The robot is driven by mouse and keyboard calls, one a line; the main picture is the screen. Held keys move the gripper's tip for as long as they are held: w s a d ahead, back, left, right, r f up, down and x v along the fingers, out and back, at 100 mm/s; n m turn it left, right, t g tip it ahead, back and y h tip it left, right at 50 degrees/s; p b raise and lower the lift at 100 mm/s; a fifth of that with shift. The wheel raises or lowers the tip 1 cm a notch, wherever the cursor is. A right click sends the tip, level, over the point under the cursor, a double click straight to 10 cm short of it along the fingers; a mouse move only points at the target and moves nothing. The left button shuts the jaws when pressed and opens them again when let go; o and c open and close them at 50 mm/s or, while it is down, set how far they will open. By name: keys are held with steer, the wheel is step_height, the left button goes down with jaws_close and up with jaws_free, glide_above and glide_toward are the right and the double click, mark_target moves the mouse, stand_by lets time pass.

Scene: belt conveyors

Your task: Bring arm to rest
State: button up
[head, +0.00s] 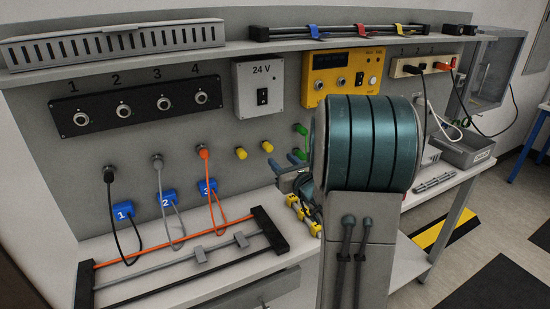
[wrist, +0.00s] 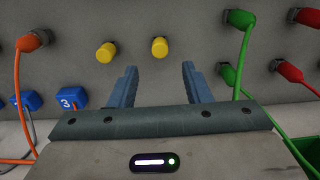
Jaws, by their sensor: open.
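My arm, with a large teal-banded joint, reaches toward a grey workbench panel in the head view and hides part of the bench behind it. My gripper (head: 284,166) shows at its left side, near the panel. In the wrist view my gripper (wrist: 157,78) has its two blue fingers spread apart with nothing between them. It faces the grey panel below two yellow plugs (wrist: 132,50), which also show in the head view (head: 247,153). I cannot tell the exact gap between fingertips and panel.
A green plug and cable (wrist: 238,50) are right of the fingers; an orange cable (wrist: 20,90) and blue tag 3 (wrist: 72,97) are left. A cable rack (head: 190,255) lies on the bench. A shelf (head: 240,46) runs above. A grey bin (head: 465,150) stands at right.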

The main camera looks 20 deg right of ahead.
steer(key=s, duration=0.6)
steer(key=s+a+f+n+g+y, duration=0.1)
steer(key=s+a+n+g+y, duration=0.35)
steer(key=a+n, duration=0.55)
steer(key=s+a+f+n+g+y, duration=0.1)
steer(key=s+a+n+g+y, duration=0.4)
steer(key=a+n, duration=0.5)
steer(key=s+a+f+n+g+h, duration=0.35)
steer(key=s+n+g, duration=0.25)
steer(key=s, duration=0.2)
steer(key=s+d+n+h, duration=0.3)
steer(key=d+n+h, duration=0.2)
steer(key=n, duration=0.4)
steer(key=shift+s+d+r+h, duration=0.2)
steer(key=shift+s+d+h, duration=0.15)
steer(key=shift+h, duration=0.45)
